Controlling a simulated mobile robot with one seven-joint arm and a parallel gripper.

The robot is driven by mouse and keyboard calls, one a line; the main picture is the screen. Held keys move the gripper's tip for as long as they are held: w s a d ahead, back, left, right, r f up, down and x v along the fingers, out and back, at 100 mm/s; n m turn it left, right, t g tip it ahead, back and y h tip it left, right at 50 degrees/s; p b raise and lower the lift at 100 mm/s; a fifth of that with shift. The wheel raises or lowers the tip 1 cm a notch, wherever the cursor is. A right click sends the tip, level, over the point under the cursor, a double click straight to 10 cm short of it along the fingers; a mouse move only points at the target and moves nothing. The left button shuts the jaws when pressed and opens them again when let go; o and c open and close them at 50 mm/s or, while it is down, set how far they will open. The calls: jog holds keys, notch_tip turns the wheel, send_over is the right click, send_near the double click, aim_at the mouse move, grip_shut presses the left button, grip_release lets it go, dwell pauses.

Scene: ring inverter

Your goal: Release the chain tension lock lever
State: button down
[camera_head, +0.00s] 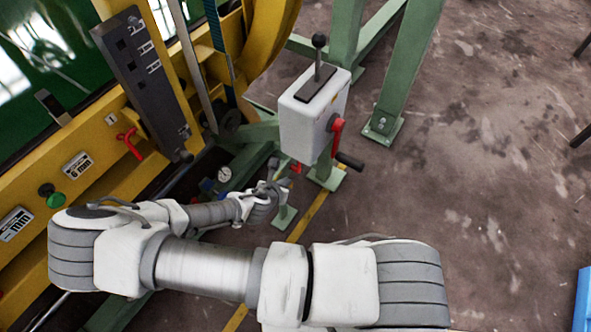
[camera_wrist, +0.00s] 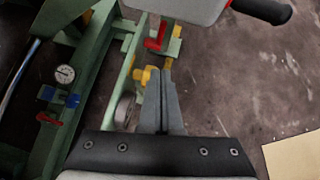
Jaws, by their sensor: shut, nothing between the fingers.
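A small red lever (camera_wrist: 156,38) hangs below a white box in the wrist view. It also shows as a small red piece (camera_head: 297,168) under the box in the head view. I cannot tell for sure that it is the chain tension lock lever. My gripper (camera_wrist: 163,72) is shut and empty, with its fingertips a short way below the red lever in the picture and apart from it. A yellow part (camera_wrist: 141,75) lies just left of the fingertips; I cannot tell whether they touch. In the head view my gripper (camera_head: 279,170) is low beside the box, partly hidden by my wrist.
The white box (camera_head: 313,115) carries a black-knobbed stick (camera_head: 319,42) on top and a red crank (camera_head: 337,125) with a black handle. Green frame legs (camera_head: 385,120) stand behind. A gauge (camera_wrist: 65,73) and red valve handle (camera_wrist: 48,119) sit left.

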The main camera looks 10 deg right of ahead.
aim_at(299, 166)
jog(key=x, duration=0.2)
jog(key=r+b+x, duration=0.1)
jog(key=x, duration=0.2)
jog(key=w+b+x, duration=0.1)
jog(key=x, duration=0.1)
jog(key=shift+w+d, duration=0.25)
jog(key=shift+d, duration=0.25)
jog(key=shift+w+d+b, duration=0.35)
jog(key=shift+w+b, duration=0.05)
jog(key=shift+w, duration=0.05)
jog(key=shift+r, duration=0.1)
jog(key=shift+w+d+r+p, duration=0.15)
jog(key=shift+w+d+p, duration=0.2)
jog(key=shift+p, duration=0.1)
jog(key=shift+s+a, duration=0.1)
